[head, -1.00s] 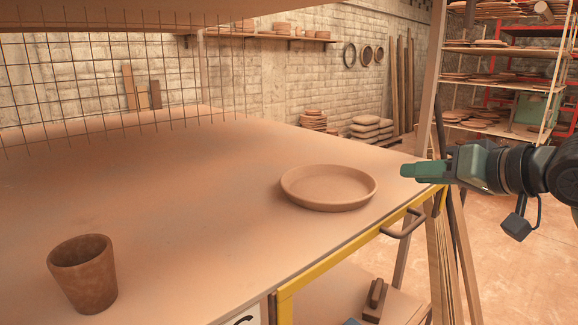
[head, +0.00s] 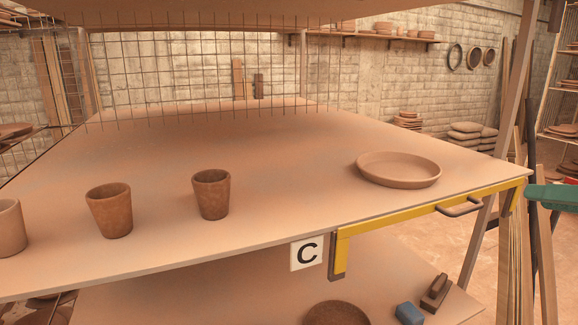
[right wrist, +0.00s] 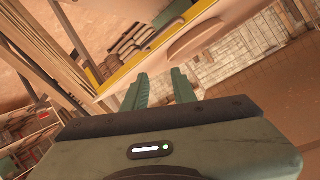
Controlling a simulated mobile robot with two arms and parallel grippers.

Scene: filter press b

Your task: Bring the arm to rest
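My right gripper (head: 552,197) shows at the right edge of the head view, just off the right front corner of the shelf, with most of the arm out of the picture. In the right wrist view its two green fingers (right wrist: 159,76) stand apart with nothing between them. A round clay dish (head: 399,172) lies on the shelf board (head: 270,150), to the left of the gripper and apart from it. My left gripper is not in view.
Brown clay pots stand along the shelf's front left: one (head: 211,195), another (head: 109,211), and a paler one (head: 10,228) cut by the edge. A blue block (head: 409,313) lies below.

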